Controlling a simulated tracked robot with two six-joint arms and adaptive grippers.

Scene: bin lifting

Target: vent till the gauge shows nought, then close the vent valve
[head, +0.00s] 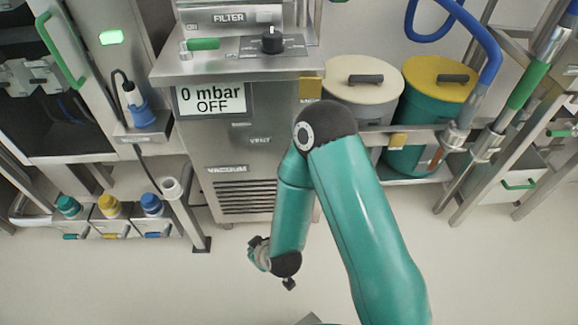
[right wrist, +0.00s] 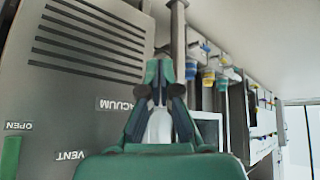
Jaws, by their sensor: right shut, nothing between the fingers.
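The gauge display (head: 212,98) on the steel cabinet reads "0 mbar OFF". The VENT label (head: 260,140) shows below and right of it, and the vent valve's handle is hidden by my arm in the head view. In the right wrist view, which is upside down, a green handle (right wrist: 11,158) stands by the OPEN and VENT labels at the left edge, only partly in frame. My right gripper (right wrist: 160,85) is shut and empty, apart from the handle. In the head view the wrist end hangs low in front of the cabinet. My left gripper is not in view.
The cabinet top carries a black knob (head: 272,40) and a green handle (head: 203,44). A white-lidded bin (head: 362,80) and a yellow-lidded bin (head: 438,75) stand right. Several coloured-capped fittings (head: 110,207) sit low left. The floor in front is clear.

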